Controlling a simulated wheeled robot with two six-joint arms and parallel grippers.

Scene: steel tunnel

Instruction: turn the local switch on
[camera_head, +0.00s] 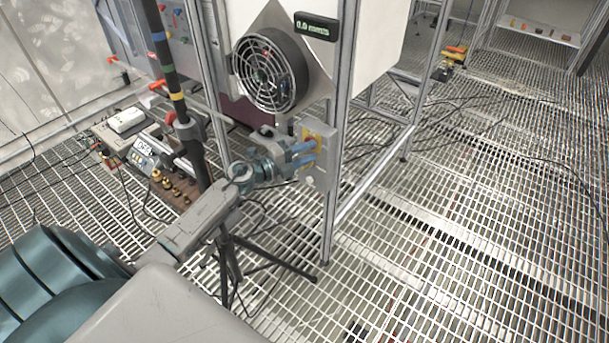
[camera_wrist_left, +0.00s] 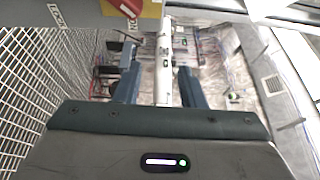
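The local switch is a grey box (camera_head: 319,178) with a yellow plate, mounted on the metal frame below the fan. In the left wrist view its yellow plate (camera_wrist_left: 150,10) and red knob (camera_wrist_left: 127,4) are cut off by the top edge. My left gripper (camera_head: 307,153) is right at the box, with its blue fingers in front of the yellow plate. In the left wrist view the fingers (camera_wrist_left: 159,87) stand apart with no part gripped between them. The fingers hide the knob in the head view, so I cannot tell contact or its setting. My right gripper is out of view.
A caged fan (camera_head: 268,72) and a black display (camera_head: 316,26) are above the switch. A frame post (camera_head: 336,140) stands just right of it. A tripod (camera_head: 229,255), cables and a bench of instruments (camera_head: 150,155) are nearby. The grated floor (camera_head: 450,260) at right is mostly clear.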

